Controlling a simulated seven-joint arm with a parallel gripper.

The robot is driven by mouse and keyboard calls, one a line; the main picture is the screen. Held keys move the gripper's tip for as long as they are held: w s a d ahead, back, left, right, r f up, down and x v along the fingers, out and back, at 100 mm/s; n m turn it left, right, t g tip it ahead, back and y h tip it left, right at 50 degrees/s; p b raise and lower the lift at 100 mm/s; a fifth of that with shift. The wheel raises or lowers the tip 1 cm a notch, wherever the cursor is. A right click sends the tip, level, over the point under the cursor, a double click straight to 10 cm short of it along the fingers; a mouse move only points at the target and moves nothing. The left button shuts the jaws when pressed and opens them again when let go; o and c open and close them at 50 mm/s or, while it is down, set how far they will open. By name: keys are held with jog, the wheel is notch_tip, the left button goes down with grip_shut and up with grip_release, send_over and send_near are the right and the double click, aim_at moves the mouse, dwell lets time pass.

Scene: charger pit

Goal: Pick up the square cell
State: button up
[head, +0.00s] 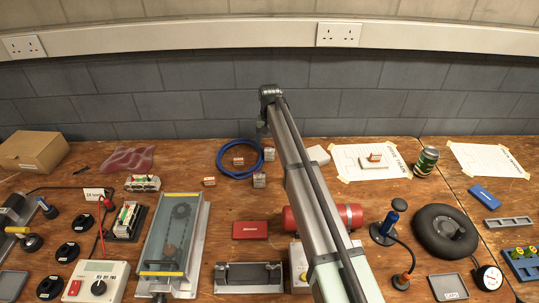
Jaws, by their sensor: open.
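Several small boxy cells lie on the wooden bench in the head view, and I cannot tell which is the square cell. Two pale grey, block-shaped ones, a front cell (259,181) and a back cell (269,154), sit at the right of the blue cable coil (221,166). A flatter orange-and-white piece (238,161) lies inside the coil, and a similar piece (209,182) lies left of it. Another piece (376,155) rests on a taped paper sheet. My gripper (262,128) is small and dark at the arm's far end, above the coil's right side, open and apart from the cells.
A red cylinder (350,216) lies partly behind my arm. A red box (250,230), a chain-drive case (169,243) and a dark stand (386,232) occupy the front.

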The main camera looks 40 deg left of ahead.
aim_at(270, 149)
jog(key=shift+s+d+f, duration=0.1)
jog(key=shift+f, duration=1.45)
jog(key=shift+s+f, duration=0.1)
jog(key=shift+f, duration=1.4)
jog(key=shift+c, duration=0.2)
jog(key=c, duration=1.1)
